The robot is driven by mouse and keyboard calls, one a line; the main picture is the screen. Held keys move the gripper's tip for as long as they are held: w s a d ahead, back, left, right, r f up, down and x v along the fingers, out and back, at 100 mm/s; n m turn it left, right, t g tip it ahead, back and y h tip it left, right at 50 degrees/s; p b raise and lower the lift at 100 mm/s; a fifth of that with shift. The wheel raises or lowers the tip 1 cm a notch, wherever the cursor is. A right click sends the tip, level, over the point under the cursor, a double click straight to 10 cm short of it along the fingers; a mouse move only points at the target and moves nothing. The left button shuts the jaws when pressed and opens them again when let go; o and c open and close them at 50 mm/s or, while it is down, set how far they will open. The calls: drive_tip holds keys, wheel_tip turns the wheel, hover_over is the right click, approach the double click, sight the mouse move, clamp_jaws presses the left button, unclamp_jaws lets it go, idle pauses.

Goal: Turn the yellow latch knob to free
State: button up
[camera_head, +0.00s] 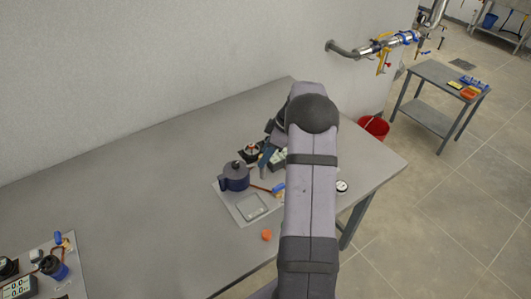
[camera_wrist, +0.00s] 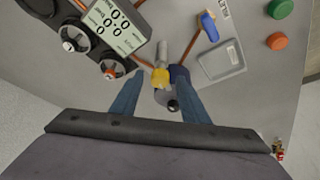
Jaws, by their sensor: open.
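The yellow latch knob (camera_wrist: 161,77) shows in the wrist view as a small yellow piece on a grey fitting, near the middle of the picture. A grey part with a dark round end (camera_wrist: 170,103) sits just below it. My gripper (camera_wrist: 160,70) is open, with one blue finger on each side of the yellow piece. I cannot tell whether either finger touches it. In the head view my arm hides most of the gripper and the knob.
A panel with a digital display (camera_wrist: 112,24) and round knobs (camera_wrist: 110,68) is left of the gripper in the wrist view. A blue-handled valve (camera_wrist: 208,22), a grey tray (camera_wrist: 219,60), and green (camera_wrist: 280,8) and orange (camera_wrist: 277,41) pieces are to the right. The table's left middle (camera_head: 130,200) is clear.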

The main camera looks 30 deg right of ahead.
drive_tip(key=c, duration=1)
